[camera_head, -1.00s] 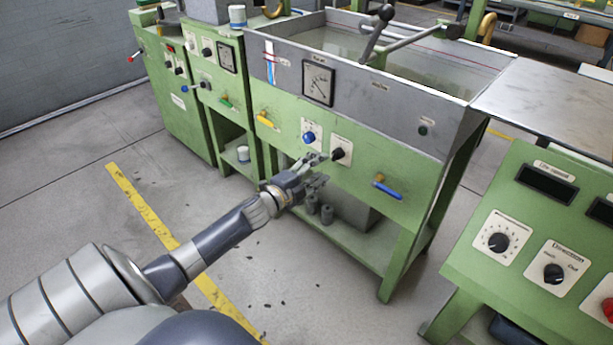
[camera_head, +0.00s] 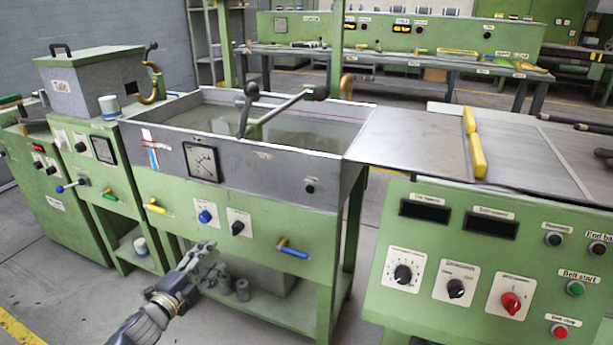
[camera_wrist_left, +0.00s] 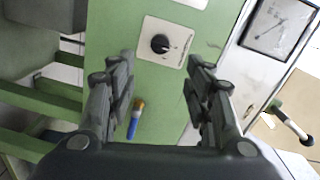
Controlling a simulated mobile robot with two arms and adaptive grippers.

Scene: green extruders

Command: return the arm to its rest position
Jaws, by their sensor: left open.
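My left gripper (camera_head: 205,268) is open and empty in the head view, low in front of the green tank machine (camera_head: 170,192). Its arm comes up from the lower left. In the left wrist view the two fingers (camera_wrist_left: 158,92) are spread apart with nothing between them. Beyond them a black knob (camera_wrist_left: 160,44) on a white plate and a blue-and-orange handle (camera_wrist_left: 136,118) show on the green panel. The fingers look apart from the panel. The same black knob (camera_head: 238,228) and blue handle (camera_head: 293,250) show in the head view. My right gripper is not in view.
A green control console (camera_head: 400,265) with dials and buttons stands at the right. A metal table top (camera_head: 410,142) adjoins the tank. Grey cylinders (camera_head: 242,289) stand on the lower shelf. Bare grey floor (camera_head: 75,290) lies at the lower left. Green benches are behind.

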